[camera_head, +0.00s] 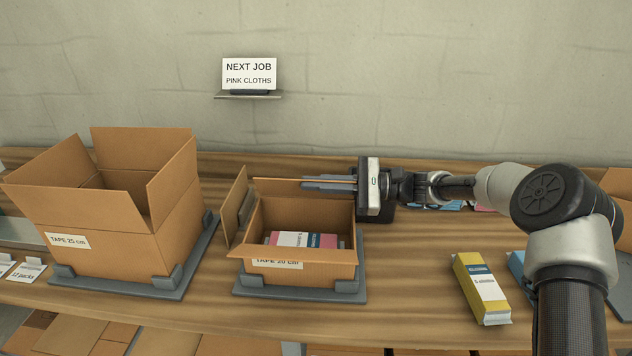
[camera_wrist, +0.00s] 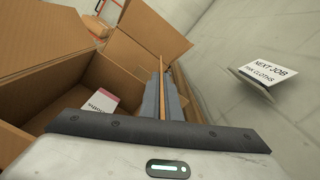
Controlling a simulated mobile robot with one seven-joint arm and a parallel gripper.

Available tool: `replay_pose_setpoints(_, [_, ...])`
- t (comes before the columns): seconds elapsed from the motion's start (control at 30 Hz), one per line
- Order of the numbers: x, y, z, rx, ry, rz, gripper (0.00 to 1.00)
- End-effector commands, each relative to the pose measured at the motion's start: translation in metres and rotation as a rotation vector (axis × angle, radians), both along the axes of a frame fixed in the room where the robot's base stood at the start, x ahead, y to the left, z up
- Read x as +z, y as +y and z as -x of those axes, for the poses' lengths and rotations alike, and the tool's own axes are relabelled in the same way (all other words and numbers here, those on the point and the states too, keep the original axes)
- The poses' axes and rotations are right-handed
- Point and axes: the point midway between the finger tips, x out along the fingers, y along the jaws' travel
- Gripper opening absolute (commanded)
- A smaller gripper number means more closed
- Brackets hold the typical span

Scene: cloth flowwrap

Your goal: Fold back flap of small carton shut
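The small carton (camera_head: 318,273) stands open in a grey holder (camera_head: 300,294) at the centre of the table, with packs labelled "cloths" (camera_head: 291,239) inside, one showing pink. Its back flap (camera_head: 277,186) stands up along the far edge; its edge also shows in the wrist view (camera_wrist: 161,68). The left flap (camera_head: 233,206) stands up, tilted outward. My gripper (camera_head: 328,184) reaches in from the right, with one finger on each side of the back flap. The wrist view shows the fingers (camera_wrist: 163,100) close against the flap, shut on it.
A larger open carton (camera_head: 112,256) with raised flaps stands in its holder at the left. A yellow pack (camera_head: 481,290) and a blue pack (camera_head: 516,265) lie at the right. A sign (camera_head: 249,74) is on the wall behind. Table between carton and yellow pack is clear.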

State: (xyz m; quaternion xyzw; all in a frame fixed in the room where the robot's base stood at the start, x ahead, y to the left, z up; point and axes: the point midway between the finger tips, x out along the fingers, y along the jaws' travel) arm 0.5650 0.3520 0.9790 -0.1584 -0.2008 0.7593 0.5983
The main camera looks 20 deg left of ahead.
Motion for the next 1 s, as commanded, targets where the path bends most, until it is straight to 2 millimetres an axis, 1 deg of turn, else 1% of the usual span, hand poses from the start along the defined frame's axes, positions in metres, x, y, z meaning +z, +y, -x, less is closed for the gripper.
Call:
replay_pose_setpoints(0.03, [-0.0031,-0.0013,0.0020,0.001,-0.024,-0.005,0.00])
replay_pose_setpoints(0.33, [-0.0064,-0.0025,0.0076,0.000,-0.124,-0.028,0.00])
replay_pose_setpoints(0.83, [-0.0067,-0.0028,0.0085,0.000,-0.142,-0.033,0.00])
replay_pose_setpoints(0.97, [-0.0066,-0.0026,0.0084,0.000,-0.142,-0.033,0.21])
replay_pose_setpoints(1.0, [-0.0065,-0.0026,0.0084,0.000,-0.142,-0.033,0.22])
